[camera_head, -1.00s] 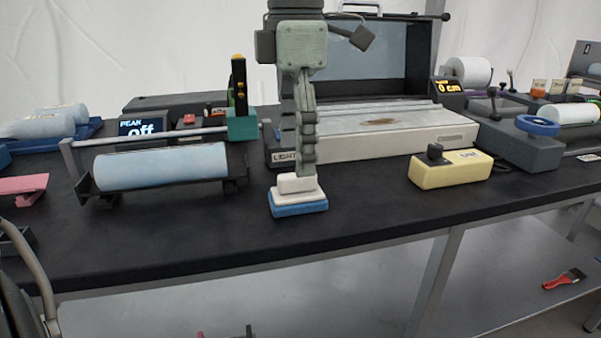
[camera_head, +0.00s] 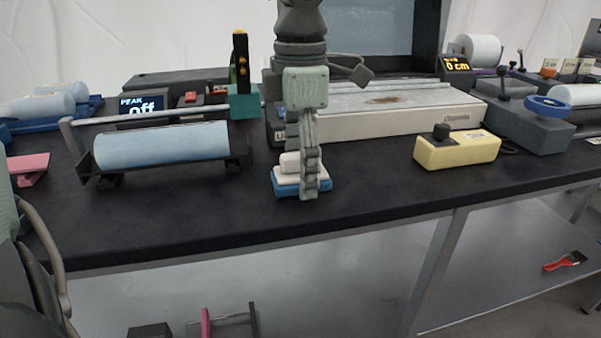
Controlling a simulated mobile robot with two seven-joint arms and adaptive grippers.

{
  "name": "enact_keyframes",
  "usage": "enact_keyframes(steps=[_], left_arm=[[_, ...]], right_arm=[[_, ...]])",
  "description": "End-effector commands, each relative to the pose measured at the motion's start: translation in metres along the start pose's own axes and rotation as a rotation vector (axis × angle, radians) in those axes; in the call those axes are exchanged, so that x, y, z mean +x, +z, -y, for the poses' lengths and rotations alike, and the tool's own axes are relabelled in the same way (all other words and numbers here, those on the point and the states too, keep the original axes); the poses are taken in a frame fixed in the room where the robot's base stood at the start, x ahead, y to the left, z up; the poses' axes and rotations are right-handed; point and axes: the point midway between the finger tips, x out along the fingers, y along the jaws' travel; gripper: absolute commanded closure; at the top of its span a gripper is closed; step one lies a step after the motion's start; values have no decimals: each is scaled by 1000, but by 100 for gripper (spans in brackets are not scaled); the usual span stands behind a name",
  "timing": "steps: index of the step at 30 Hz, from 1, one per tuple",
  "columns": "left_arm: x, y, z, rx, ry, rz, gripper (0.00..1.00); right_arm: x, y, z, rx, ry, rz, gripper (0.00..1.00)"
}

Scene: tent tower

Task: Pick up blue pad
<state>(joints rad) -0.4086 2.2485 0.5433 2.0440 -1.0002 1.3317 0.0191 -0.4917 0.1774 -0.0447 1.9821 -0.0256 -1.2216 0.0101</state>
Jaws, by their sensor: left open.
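The blue pad (camera_head: 286,190) lies flat on the black bench top near its front edge, with a white block-shaped grip (camera_head: 289,165) on top. My left gripper (camera_head: 310,190) points straight down at the pad, seen side-on with its fingers lined up. It is open. Its fingers overlap the right part of the pad and white grip in the picture, hiding some of them. I cannot tell whether the fingers touch the pad. My right gripper is not in view.
A pale blue roller (camera_head: 162,146) on a black stand is to the left. A yellow box (camera_head: 457,150) with a dark knob is to the right. A white-bedded machine (camera_head: 400,122) stands behind. Bare bench top lies between pad and yellow box.

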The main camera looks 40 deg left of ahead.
Motion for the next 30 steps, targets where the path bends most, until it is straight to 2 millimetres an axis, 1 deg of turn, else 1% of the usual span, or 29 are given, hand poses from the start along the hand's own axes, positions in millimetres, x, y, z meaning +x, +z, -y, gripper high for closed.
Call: enact_keyframes(steps=[1, 2, 12, 14, 23, 26, 29, 30], left_arm=[[0, 0, 0, 0, 0, 0, 28], [0, 0, 0, 0, 0, 0, 32], [0, 0, 0, 0, 0, 0, 74], [0, 0, 0, 0, 0, 0, 82], [-3, 0, 0, 0, 1, 1, 82], [-10, 1, 0, -1, 2, 2, 82], [-22, 1, 0, 0, 3, 2, 82], [-29, 1, 0, 0, 4, 3, 82]], right_arm=[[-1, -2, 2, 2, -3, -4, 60], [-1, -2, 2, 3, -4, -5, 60], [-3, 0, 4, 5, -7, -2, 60], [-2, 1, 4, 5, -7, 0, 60], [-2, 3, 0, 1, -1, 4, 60], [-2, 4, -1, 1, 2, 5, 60], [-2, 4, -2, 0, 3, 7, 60], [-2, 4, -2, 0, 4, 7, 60]])
